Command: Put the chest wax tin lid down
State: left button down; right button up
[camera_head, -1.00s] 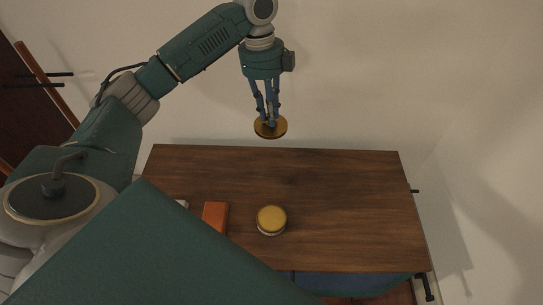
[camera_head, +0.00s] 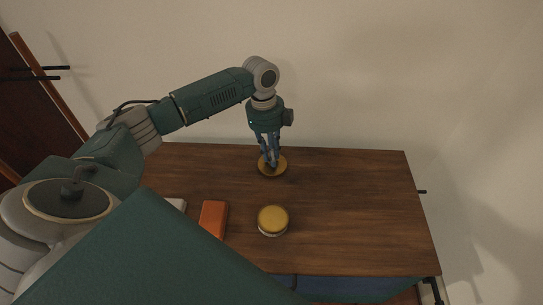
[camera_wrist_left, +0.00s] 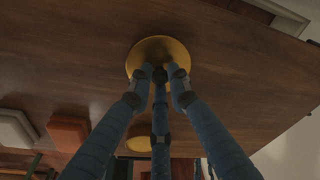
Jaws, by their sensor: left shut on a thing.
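The chest wax tin lid (camera_head: 282,168) is a flat, round, golden-brown disc. My left gripper (camera_head: 271,163) is shut on it, fingers pointing down at its middle. The lid is at the back of the wooden chest top (camera_head: 350,200), flat and level; I cannot tell if it touches the wood. In the left wrist view the lid (camera_wrist_left: 145,52) sits beyond the fingertips (camera_wrist_left: 160,72). A round tin (camera_head: 273,219) with a yellow top and pale side stands on the chest in front of it, also visible in the left wrist view (camera_wrist_left: 138,144). My right gripper is not in view.
An orange box (camera_head: 213,218) lies left of the tin, with a white object (camera_head: 177,204) further left. The right half of the chest top is clear. A wall (camera_head: 380,80) rises behind the chest. A dark door-like panel (camera_head: 30,110) is at far left.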

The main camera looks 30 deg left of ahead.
pick_arm(q)
jog(key=shift+f, duration=0.1)
jog(key=c, duration=1.6)
grip_release()
jog(key=shift+c, duration=0.2)
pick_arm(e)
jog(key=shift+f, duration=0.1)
pick_arm(q)
notch_tip(320, 180, up, 12)
jog(key=a+p, duration=0.1)
jog(key=p, duration=0.2)
jog(key=shift+w+a, duration=0.2)
jog(key=shift+a, duration=0.15)
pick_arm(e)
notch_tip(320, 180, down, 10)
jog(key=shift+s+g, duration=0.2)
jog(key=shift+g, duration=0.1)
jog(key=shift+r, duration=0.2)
